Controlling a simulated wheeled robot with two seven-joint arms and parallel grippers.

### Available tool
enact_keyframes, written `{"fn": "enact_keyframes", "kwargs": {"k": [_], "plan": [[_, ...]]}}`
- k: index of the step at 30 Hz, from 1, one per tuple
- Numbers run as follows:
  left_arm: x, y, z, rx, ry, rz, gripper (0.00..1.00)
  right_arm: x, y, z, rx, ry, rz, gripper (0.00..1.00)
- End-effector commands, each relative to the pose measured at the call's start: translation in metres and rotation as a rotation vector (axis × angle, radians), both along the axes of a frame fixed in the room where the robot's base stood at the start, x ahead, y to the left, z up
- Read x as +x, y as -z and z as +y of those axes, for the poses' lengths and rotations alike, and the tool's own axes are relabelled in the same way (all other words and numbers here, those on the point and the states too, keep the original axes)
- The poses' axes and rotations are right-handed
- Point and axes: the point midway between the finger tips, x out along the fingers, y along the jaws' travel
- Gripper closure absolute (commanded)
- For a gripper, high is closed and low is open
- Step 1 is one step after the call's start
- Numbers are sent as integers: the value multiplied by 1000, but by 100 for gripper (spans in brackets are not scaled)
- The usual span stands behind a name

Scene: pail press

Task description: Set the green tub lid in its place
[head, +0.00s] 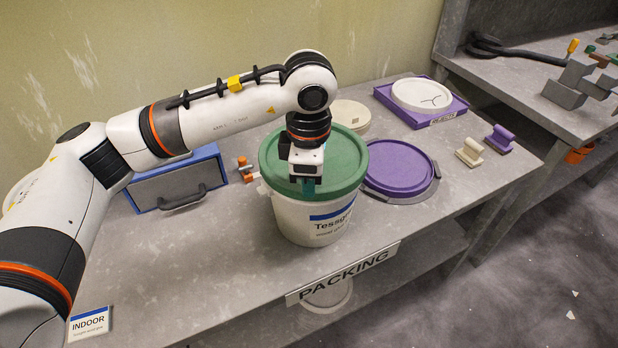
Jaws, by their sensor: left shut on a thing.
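The green tub lid (345,162) lies over the mouth of a white tub (295,218) with a blue-striped label, on the grey table. Its rim lines up roughly with the tub's top; I cannot tell whether it is pressed fully down. My left gripper (308,188) points down over the lid's middle and is shut on it. The gripper body hides the exact spot it grips. My right gripper is not in view.
A purple lid (398,166) lies on a grey plate close right of the tub. A cream lid (350,113) and a white lid on a purple tray (385,95) lie behind. A blue-grey box (180,180) stands left.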

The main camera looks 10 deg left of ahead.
Motion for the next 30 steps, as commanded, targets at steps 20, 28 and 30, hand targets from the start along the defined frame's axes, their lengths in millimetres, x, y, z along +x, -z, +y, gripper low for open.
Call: {"fn": "enact_keyframes", "kwargs": {"k": [20,28,30], "plan": [[0,6,0,0,0,0,60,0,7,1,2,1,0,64],[0,6,0,0,0,0,47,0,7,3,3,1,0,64],[0,6,0,0,0,0,47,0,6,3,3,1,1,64]]}}
